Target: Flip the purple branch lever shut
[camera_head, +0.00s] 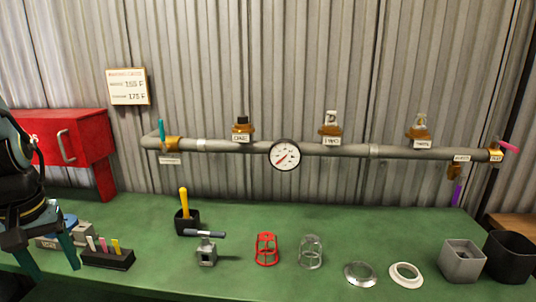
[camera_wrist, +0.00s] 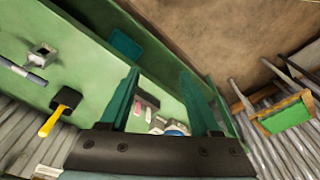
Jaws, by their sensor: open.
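The purple lever (camera_head: 457,193) hangs downward, near vertical, from a small brass valve (camera_head: 454,172) near the right end of the grey pipe (camera_head: 350,151). A small white label (camera_head: 461,158) sits above it, too small to read surely. My gripper (camera_head: 54,270) is at the far left, over the left end of the green bench, far from the purple lever. Its teal fingers are apart with nothing held between them; they also show in the wrist view (camera_wrist: 160,78). The purple lever is not visible in the wrist view.
A pink lever (camera_head: 509,147) sticks out right at the pipe's end, close above the purple one. A teal lever (camera_head: 161,133) stands at the left end. A gauge (camera_head: 285,155) and several brass fittings line the pipe. Grey (camera_head: 462,262) and black (camera_head: 511,258) bins stand below right.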

